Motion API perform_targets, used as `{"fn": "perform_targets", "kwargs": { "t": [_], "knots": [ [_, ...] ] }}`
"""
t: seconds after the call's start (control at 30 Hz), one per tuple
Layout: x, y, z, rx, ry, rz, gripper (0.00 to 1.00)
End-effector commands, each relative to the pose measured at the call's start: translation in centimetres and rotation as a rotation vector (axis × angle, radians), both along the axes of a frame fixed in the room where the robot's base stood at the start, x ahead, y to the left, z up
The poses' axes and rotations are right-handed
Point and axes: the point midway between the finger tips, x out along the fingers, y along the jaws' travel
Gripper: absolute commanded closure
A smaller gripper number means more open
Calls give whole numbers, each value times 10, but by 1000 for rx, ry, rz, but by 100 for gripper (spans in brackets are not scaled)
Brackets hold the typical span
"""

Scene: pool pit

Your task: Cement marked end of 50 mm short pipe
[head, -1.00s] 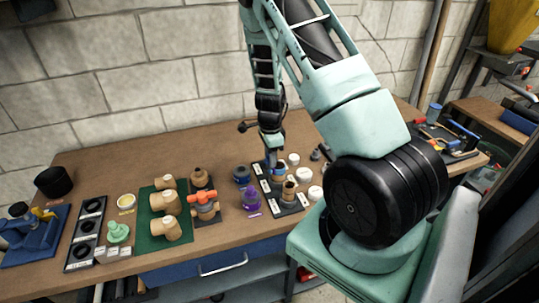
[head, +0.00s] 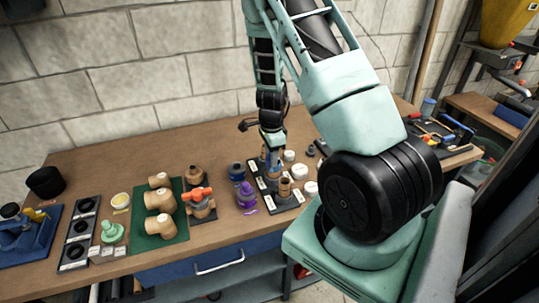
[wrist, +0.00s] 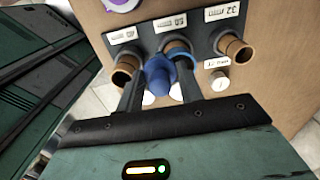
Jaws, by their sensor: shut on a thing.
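My gripper (wrist: 159,80) is shut on a blue applicator (wrist: 157,72), with a finger on either side of it. A curved blue part of the applicator lies against or around the top of the middle brown pipe (wrist: 175,46); I cannot tell if it touches. That short pipe stands upright in the black rack (wrist: 202,42), by a white label that seems to read 50. Its marked end is partly hidden. In the head view my gripper (head: 271,150) is over the rack (head: 288,206), and the arm hides part of it.
Brown pipes stand in the rack's left (wrist: 125,68) and right (wrist: 234,46) places, close to my fingers. A blue pot (head: 237,171) and a purple pot (head: 246,195) stand left of the rack. A green mat (head: 150,243) with tan fittings lies farther left. White caps (head: 299,170) stand right.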

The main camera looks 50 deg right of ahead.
Motion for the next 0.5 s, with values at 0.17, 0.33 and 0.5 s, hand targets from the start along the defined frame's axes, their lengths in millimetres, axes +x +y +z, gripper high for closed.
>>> {"fn": "perform_targets", "kwargs": {
  "t": [0.17,0.33,0.5],
  "knots": [
    [-5,-2,-1,0,0,-2,78],
    [-8,-4,0,0,0,0,78],
    [-11,-8,0,0,0,-1,78]
  ]
}}
